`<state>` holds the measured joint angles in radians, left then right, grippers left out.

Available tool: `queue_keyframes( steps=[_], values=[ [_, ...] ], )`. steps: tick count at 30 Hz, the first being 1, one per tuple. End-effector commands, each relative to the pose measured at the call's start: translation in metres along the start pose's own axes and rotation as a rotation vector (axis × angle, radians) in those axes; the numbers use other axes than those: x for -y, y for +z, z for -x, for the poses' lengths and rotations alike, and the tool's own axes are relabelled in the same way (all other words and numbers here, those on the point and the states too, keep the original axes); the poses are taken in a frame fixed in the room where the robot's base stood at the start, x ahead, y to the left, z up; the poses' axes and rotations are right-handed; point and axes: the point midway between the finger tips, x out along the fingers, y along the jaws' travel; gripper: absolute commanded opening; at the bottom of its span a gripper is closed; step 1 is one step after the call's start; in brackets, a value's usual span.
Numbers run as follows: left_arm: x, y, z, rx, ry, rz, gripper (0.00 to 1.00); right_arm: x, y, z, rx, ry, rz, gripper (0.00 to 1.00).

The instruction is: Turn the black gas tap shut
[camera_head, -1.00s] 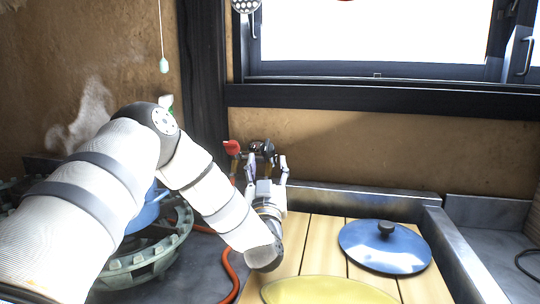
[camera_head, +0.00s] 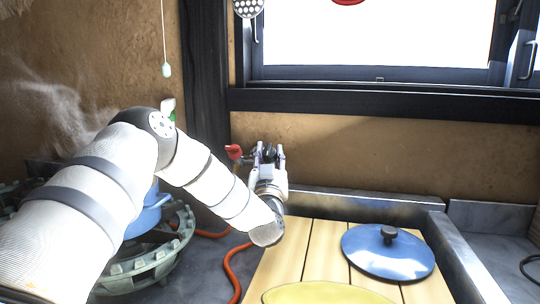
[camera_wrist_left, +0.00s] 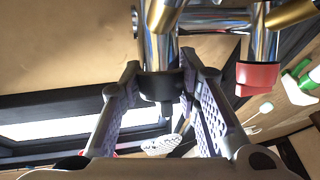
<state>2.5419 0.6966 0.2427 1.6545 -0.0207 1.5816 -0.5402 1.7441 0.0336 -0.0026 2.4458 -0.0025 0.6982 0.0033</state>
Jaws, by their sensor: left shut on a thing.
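The black gas tap (camera_head: 269,151) is on the pipework at the back wall, largely hidden by my left gripper (camera_head: 269,158) in the head view. In the left wrist view, the black tap handle (camera_wrist_left: 162,87) sits between the two textured finger pads of my left gripper (camera_wrist_left: 165,92), under a shiny metal pipe. The gripper is shut on this handle. The handle's exact turn is hard to tell. My right gripper is in neither view.
A red tap (camera_head: 234,152) is just left of the black one. An orange hose (camera_head: 233,266) runs over the counter. A blue pot (camera_head: 147,216) stands on the burner (camera_head: 150,262). A blue lid (camera_head: 365,258) and a yellow dish (camera_head: 322,293) are on the wooden boards (camera_head: 322,240).

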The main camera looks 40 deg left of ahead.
Motion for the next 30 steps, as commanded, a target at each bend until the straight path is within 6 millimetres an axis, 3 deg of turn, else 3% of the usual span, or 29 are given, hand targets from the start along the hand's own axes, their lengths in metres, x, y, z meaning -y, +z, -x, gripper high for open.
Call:
queue_keyframes(
  steps=[8, 18, 30],
  values=[
    [0.001, -0.006, -0.002, -0.011, 0.089, -0.027, 0.02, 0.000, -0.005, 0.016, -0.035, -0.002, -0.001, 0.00],
    [0.002, -0.008, -0.002, -0.032, 0.367, -0.111, 0.02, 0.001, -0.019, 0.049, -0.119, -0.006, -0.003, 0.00],
    [0.001, -0.003, -0.001, -0.048, 0.685, -0.206, 0.02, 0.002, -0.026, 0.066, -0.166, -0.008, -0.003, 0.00]
  ],
)
